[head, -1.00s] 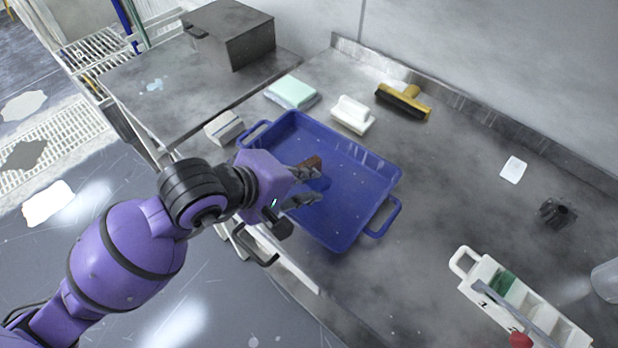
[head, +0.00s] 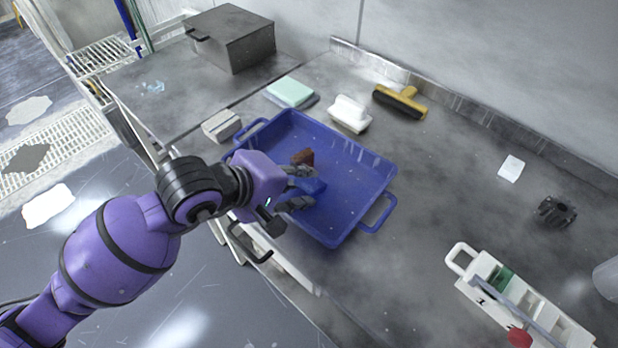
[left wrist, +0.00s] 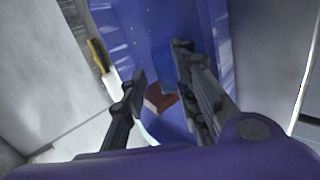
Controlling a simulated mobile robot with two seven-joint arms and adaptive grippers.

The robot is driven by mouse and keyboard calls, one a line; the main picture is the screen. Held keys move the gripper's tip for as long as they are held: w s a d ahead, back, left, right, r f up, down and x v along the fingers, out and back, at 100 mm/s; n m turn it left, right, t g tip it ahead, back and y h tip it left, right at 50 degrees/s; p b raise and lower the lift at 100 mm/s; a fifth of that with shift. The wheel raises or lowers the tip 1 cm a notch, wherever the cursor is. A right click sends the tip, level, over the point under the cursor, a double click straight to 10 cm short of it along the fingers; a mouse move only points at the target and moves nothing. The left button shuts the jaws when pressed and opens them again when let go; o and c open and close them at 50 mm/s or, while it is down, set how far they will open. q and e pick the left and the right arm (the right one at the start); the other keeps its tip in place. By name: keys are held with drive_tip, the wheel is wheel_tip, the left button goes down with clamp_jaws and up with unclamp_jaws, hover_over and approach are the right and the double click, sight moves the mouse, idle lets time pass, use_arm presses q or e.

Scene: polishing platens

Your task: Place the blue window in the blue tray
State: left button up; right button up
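The blue tray (head: 345,205) lies on the grey bench, with a handle at each end. My left gripper (head: 308,188) reaches into it from the left, fingers apart. A small blue piece (head: 314,186), which looks like the blue window, shows between the fingertips against the tray's blue floor. I cannot tell if the fingers touch it. In the left wrist view the two fingers of my left gripper (left wrist: 160,72) stand apart, and a red-brown block (left wrist: 159,97) shows between them. The block (head: 302,157) lies in the tray beside the upper finger. My right gripper is out of view.
Behind the tray are a green-white pad (head: 290,91), a white brush (head: 349,113) and a yellow-handled squeegee (head: 401,100). A grey block (head: 221,125) sits left. A white caddy (head: 520,300) stands front right.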

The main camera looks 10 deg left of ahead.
use_arm(q)
drive_tip(key=shift+s+a+r, duration=0.1)
drive_tip(key=shift+s+r, duration=0.05)
drive_tip(key=shift+r, duration=0.05)
drive_tip(key=p+v, duration=0.2)
drive_tip(key=v, duration=0.5)
drive_tip(key=shift+s+p, duration=0.2)
drive_tip(key=shift+p, duration=0.1)
drive_tip(key=shift+a+r, duration=0.1)
